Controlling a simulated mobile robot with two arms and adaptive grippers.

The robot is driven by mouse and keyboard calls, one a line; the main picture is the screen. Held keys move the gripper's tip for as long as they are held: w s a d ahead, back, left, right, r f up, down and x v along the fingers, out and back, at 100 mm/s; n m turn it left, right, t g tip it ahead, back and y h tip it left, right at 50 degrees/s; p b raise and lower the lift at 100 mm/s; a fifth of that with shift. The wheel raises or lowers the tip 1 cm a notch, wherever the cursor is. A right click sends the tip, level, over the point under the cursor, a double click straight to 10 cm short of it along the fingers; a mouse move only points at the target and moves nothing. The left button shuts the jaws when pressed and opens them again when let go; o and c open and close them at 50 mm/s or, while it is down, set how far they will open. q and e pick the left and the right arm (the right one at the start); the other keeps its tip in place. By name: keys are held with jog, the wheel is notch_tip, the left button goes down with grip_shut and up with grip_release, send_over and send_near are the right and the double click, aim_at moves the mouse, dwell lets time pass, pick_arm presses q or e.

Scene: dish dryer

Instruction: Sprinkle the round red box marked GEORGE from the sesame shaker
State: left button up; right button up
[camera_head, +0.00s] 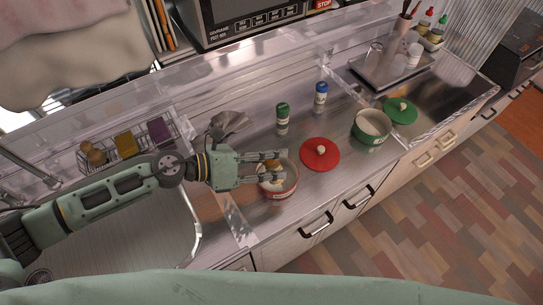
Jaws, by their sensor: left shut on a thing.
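The round red box (292,189) stands open on the steel counter, its red lid (326,158) lying beside it to the right. Its lettering is too small to read. My left gripper (283,168) is over the box, shut on a small brownish-yellow thing (271,165) that looks like a shaker; the fingers hide much of it, and I cannot read a label. A green-capped shaker (282,120) and a blue-capped shaker (321,98) stand upright behind the box. My right gripper is not in view.
A round green box (367,138), open with pale contents, stands to the right, with a green lid (402,113) near the sink (455,90). A wire rack (127,145) is at left.

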pick_arm(q)
notch_tip(320, 180, down, 2)
jog(key=n+b, duration=0.1)
jog(key=b, duration=0.2)
jog(key=n+g+h+b, duration=0.1)
jog(key=n+b, duration=0.1)
jog(key=shift+s+d+f+h+b, duration=0.15)
jog(key=shift+h+b, duration=0.15)
jog(key=shift+b, duration=0.1)
jog(key=n+b, duration=0.1)
jog(key=f+n+h+b, duration=0.1)
jog(key=n+b, duration=0.2)
jog(key=shift+s+d+f+g+h, duration=0.15)
jog(key=shift+s+f+g+h, duration=0.15)
jog(key=shift+f+g, duration=0.1)
jog(key=shift+f+n+b, duration=0.1)
jog(key=shift+n+b, duration=0.4)
jog(key=shift+n, duration=0.1)
jog(key=n+h+b, duration=0.1)
jog(key=n+h, duration=0.1)
jog(key=n, duration=0.1)
jog(key=shift+w+f+n+t, duration=0.1)
jog(key=shift+w+n+t, duration=0.05)
jog(key=shift+n+t, duration=0.2)
jog(key=n+t+h, duration=0.1)
jog(key=n, duration=0.3)
jog(key=shift+r, duration=0.2)
